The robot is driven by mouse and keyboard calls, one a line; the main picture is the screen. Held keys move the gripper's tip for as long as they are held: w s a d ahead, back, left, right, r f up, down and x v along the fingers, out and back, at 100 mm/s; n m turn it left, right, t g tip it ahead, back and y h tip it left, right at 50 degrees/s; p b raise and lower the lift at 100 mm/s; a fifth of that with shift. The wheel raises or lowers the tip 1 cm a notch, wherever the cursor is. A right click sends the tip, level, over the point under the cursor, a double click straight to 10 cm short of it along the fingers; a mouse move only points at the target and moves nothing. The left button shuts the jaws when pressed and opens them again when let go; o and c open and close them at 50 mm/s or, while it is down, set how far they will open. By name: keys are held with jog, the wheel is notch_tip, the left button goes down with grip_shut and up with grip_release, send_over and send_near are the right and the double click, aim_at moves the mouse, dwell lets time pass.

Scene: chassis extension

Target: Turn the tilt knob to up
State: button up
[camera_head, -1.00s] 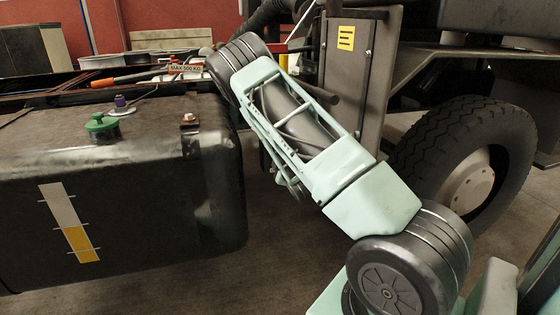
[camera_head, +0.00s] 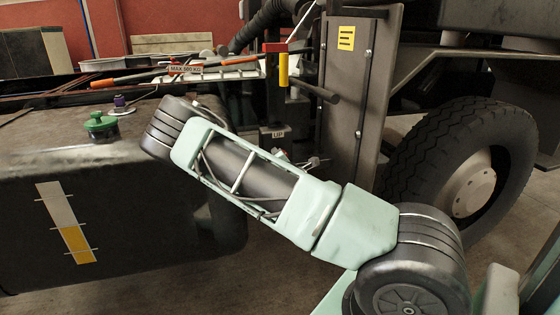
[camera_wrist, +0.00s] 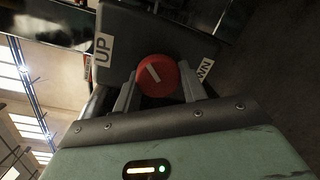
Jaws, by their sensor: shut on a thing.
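The red tilt knob (camera_wrist: 157,75) shows in the wrist view, with a short white line on its face slanting toward the upper left. It sits on a dark panel (camera_wrist: 160,34) between a white UP label (camera_wrist: 103,50) on the left and a partly hidden label ending in WN (camera_wrist: 206,68) on the right. My gripper (camera_wrist: 158,88) is shut on the knob, one finger on each side. In the head view, my arm covers the knob and most of the gripper; a small UP label (camera_head: 278,134) shows just beyond the arm.
A dark tank (camera_head: 120,195) with a green cap (camera_head: 101,123) stands at the left, close under my arm. A large tyre (camera_head: 475,170) and an upright metal plate (camera_head: 360,90) are at the right. A yellow handle (camera_head: 283,70) hangs above the panel area.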

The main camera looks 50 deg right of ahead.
jog(key=n+b, duration=0.1)
jog(key=n, duration=0.3)
jog(key=shift+f+h, duration=0.1)
jog(key=shift+h, duration=0.2)
jog(key=shift+n+t+b, duration=0.3)
jog(key=shift+n+b, duration=0.15)
jog(key=shift+n, duration=1.55)
jog(key=o, duration=0.9)
jog(key=shift+o, duration=0.2)
jog(key=shift+d, duration=0.1)
jog(key=p+v, duration=0.8)
jog(key=v, duration=0.9)
jog(key=shift+a+f, duration=0.15)
jog(key=shift+a, duration=0.1)
